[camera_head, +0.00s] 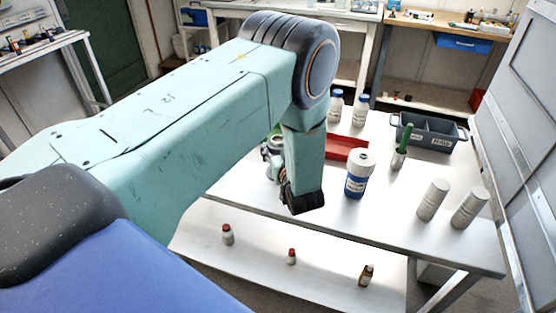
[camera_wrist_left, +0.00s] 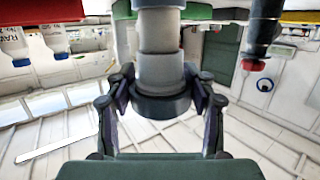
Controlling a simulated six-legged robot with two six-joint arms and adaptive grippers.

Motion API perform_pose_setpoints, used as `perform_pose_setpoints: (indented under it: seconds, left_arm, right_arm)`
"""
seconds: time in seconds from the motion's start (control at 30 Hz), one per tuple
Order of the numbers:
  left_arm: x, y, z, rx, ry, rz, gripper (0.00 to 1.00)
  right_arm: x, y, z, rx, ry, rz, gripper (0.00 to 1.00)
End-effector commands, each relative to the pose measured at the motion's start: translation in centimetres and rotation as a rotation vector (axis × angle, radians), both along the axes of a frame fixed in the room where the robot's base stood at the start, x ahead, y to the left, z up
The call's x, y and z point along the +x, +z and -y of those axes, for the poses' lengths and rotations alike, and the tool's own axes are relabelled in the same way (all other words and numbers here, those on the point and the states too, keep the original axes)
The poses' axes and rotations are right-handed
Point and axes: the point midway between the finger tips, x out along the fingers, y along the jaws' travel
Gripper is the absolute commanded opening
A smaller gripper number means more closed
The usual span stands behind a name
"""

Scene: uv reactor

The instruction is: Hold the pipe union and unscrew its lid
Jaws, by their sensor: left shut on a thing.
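The pipe union (camera_wrist_left: 160,58) is a grey stepped cylinder in the middle of the left wrist view, where the picture is upside down. A wider dark ring (camera_wrist_left: 160,105) is at its end nearest the camera. My left gripper (camera_wrist_left: 161,92) is shut on the dark ring, one finger on each side. I cannot tell whether this ring is the lid. In the head view, part of a grey fitting (camera_head: 273,147) shows beside my left arm, on the table; the arm hides the rest. My right gripper is not in view.
On the table (camera_head: 400,222) stand a white jar with a blue label (camera_head: 357,175), a red tray (camera_head: 346,148), a grey crate (camera_head: 430,133), a green-handled tool (camera_head: 402,150) and two grey cylinders (camera_head: 432,200). Small bottles (camera_head: 227,234) stand on the lower shelf.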

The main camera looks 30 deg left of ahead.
Motion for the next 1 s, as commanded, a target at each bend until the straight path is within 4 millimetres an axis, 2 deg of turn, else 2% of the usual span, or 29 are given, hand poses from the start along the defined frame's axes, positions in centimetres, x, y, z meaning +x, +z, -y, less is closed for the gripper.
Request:
perform_pose_setpoints:
  seconds: [0.2,0.33,0.47,0.7,0.83,1.0]
  left_arm:
    - [0.0,0.2,0.0,0.0,0.0,0.001,0.15]
    - [0.1,1.1,0.0,-0.001,0.0,0.002,0.15]
    - [0.1,3.0,0.0,0.0,0.0,0.004,0.15]
    - [0.1,7.6,0.0,-0.001,0.0,0.004,0.15]
    - [0.1,9.2,0.0,0.0,-0.001,0.003,0.15]
    - [0.0,10.0,0.0,0.0,0.0,0.0,0.15]
  right_arm:
    - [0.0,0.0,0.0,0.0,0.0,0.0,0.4]
    - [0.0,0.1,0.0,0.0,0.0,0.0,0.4]
    - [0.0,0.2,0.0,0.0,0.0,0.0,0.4]
    - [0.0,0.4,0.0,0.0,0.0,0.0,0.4]
    - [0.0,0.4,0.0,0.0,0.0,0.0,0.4]
    - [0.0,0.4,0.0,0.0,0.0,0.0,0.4]
